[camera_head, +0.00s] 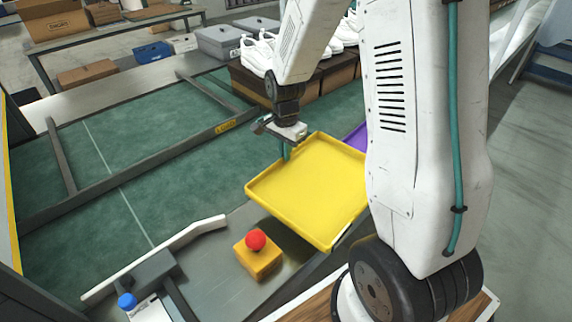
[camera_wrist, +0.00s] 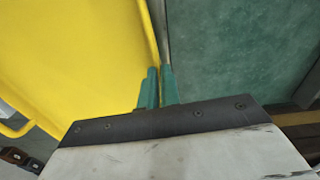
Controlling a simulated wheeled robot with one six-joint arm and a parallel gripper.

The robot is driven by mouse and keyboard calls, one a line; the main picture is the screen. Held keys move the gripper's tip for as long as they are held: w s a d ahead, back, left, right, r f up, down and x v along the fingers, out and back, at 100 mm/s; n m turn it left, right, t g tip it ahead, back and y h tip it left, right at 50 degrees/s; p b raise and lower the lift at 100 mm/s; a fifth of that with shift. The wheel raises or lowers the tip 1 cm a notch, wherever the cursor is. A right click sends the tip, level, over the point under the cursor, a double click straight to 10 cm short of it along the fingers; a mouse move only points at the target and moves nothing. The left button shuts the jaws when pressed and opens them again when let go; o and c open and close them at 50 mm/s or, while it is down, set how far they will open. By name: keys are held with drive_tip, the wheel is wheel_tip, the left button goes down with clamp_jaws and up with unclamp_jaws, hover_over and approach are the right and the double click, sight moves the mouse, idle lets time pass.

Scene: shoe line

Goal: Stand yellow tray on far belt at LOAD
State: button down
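The yellow tray (camera_head: 310,190) is in the middle of the head view, tilted, with its inside facing the camera. My gripper (camera_head: 286,152) is at its far left rim. In the wrist view, the teal fingers of my gripper (camera_wrist: 158,84) are close together with the rim of the yellow tray (camera_wrist: 80,50) between them. A yellow LOAD label (camera_head: 226,126) is on the dark rail between the two green belts. The far belt (camera_head: 190,103) is bare beyond that rail. The tray's underside is hidden.
A purple tray (camera_head: 356,137) shows partly behind the yellow tray. A red button on a yellow box (camera_head: 257,254) stands in front. White shoes on brown boxes (camera_head: 325,78) stand behind. Grey boxes (camera_head: 218,41) line the far side. The near belt (camera_head: 100,205) is clear.

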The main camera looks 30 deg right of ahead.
drive_tip(key=shift+a+r, duration=0.1)
drive_tip(key=shift+r, duration=0.55)
drive_tip(key=shift+a, duration=0.15)
drive_tip(key=w+a+f, duration=0.1)
drive_tip(key=w, duration=0.6)
drive_tip(key=w+a+f, duration=0.1)
drive_tip(key=w, duration=0.6)
drive_tip(key=w+a+f, duration=0.1)
drive_tip(key=w+f, duration=0.1)
drive_tip(key=w, duration=0.4)
drive_tip(key=shift+w, duration=0.4)
drive_tip(key=w+a+r+m, duration=0.1)
drive_tip(key=w+r, duration=0.4)
drive_tip(key=w, duration=0.6)
drive_tip(key=f, duration=0.9)
drive_tip(key=shift+s+a+f, duration=0.15)
drive_tip(key=shift+s+f, duration=0.25)
